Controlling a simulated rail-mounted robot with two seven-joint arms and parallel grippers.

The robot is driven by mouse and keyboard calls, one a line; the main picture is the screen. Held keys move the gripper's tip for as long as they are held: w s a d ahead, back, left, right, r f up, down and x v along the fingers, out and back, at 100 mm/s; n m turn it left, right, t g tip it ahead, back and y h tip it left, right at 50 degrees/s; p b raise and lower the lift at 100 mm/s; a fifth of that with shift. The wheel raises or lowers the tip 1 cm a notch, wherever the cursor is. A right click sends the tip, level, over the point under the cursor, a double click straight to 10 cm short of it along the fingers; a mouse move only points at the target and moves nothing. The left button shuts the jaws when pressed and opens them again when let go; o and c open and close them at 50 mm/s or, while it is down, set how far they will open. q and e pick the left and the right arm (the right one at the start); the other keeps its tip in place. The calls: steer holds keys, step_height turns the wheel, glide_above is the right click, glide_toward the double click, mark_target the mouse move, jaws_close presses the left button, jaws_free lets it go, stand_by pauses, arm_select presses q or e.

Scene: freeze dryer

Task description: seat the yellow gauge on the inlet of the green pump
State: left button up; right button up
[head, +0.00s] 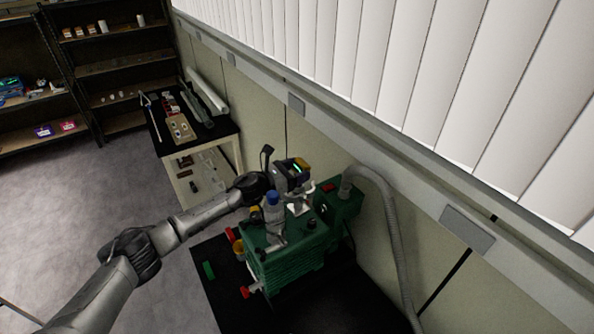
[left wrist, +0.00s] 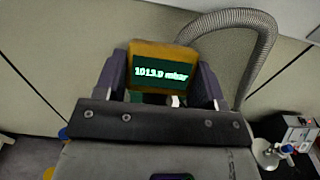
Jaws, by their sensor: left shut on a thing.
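The yellow gauge (head: 304,163) has a dark screen with green lit text; in the left wrist view the gauge (left wrist: 163,51) reads 1013.0 mbar. My left gripper (head: 293,184) is shut on it, with one finger on each side of the gauge. The green pump (head: 285,268) stands on a black surface below the gripper. The gauge is above the back part of the pump. The pump's inlet is not clear behind the gripper, and I cannot tell whether the gauge touches it. My right gripper is not in view.
A grey ribbed hose (head: 390,215) curves from the pump's back right; it also shows in the left wrist view (left wrist: 262,30). A blue-capped bottle (head: 272,207) is close by the gripper. A table (head: 195,145) with parts and shelves (head: 105,65) stand further back.

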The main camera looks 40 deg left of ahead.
mark_target(297, 169)
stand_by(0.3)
arm_select(q)
steer(key=o, duration=1.1)
steer(key=shift+c, duration=0.2)
steer(key=shift+f, duration=0.1)
steer(key=shift+r+p, duration=0.75)
steer(key=shift+r, duration=0.4)
steer(key=shift+r+p, duration=1.35)
steer(key=shift+r, duration=0.5)
